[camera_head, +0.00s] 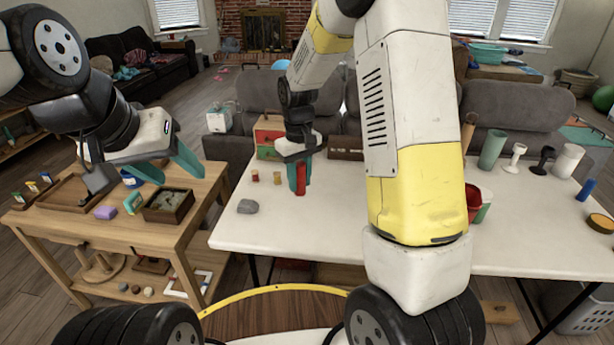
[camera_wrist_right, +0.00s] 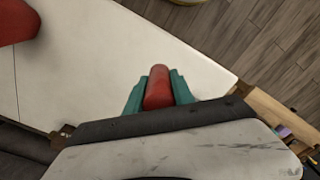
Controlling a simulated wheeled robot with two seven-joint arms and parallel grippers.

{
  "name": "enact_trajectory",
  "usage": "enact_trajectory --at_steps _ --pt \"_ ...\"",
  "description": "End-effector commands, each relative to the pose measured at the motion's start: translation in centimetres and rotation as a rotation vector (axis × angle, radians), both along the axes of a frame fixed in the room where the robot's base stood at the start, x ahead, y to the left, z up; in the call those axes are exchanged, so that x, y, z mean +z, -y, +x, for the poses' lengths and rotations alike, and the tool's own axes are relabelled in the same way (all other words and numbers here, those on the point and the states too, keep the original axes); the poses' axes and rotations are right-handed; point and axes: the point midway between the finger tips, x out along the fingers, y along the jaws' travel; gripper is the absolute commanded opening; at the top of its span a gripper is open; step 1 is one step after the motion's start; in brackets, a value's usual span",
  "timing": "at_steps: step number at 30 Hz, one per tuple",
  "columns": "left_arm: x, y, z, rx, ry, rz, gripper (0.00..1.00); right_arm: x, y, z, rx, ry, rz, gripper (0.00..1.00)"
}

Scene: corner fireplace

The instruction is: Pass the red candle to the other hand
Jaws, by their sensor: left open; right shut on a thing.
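The red candle (camera_head: 300,180) is upright between the teal fingers of my right gripper (camera_head: 299,176), over the white table. In the right wrist view the candle (camera_wrist_right: 158,88) sits between both fingers of that gripper (camera_wrist_right: 159,92). My left gripper (camera_head: 168,168) is open and empty above the right part of the wooden side table, to the left of the candle and well apart from it. I cannot tell whether the candle's foot touches the white tabletop.
The white table (camera_head: 335,215) holds a grey stone (camera_head: 247,206), small jars (camera_head: 277,177), a green-and-red box and several cups at right. The wooden table (camera_head: 110,235) carries a tray (camera_head: 168,205) and a purple block (camera_head: 106,212). A floor gap separates the tables.

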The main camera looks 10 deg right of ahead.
Motion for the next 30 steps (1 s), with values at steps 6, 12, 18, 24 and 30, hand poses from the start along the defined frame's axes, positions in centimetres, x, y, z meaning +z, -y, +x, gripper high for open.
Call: enact_trajectory --at_steps 6,12,18,24,30 --pt "0.0 0.0 0.0 0.0 0.0 0.0 0.54 3.2 -3.1 1.3 0.193 0.002 0.0 0.0" --pt "0.0 0.0 0.0 0.0 0.0 0.0 0.54 3.9 -4.3 1.9 0.284 0.0 -0.002 0.0" --pt "0.0 0.0 0.0 0.0 0.0 0.0 0.54 1.4 -5.6 3.9 0.456 -0.002 0.001 0.0" --pt "0.0 0.0 0.0 0.0 0.0 0.0 0.54 -0.9 -6.7 5.8 0.621 0.0 0.0 0.0" --pt "0.0 0.0 0.0 0.0 0.0 0.0 0.54 -0.2 -6.4 5.7 0.602 0.005 -0.002 0.0"
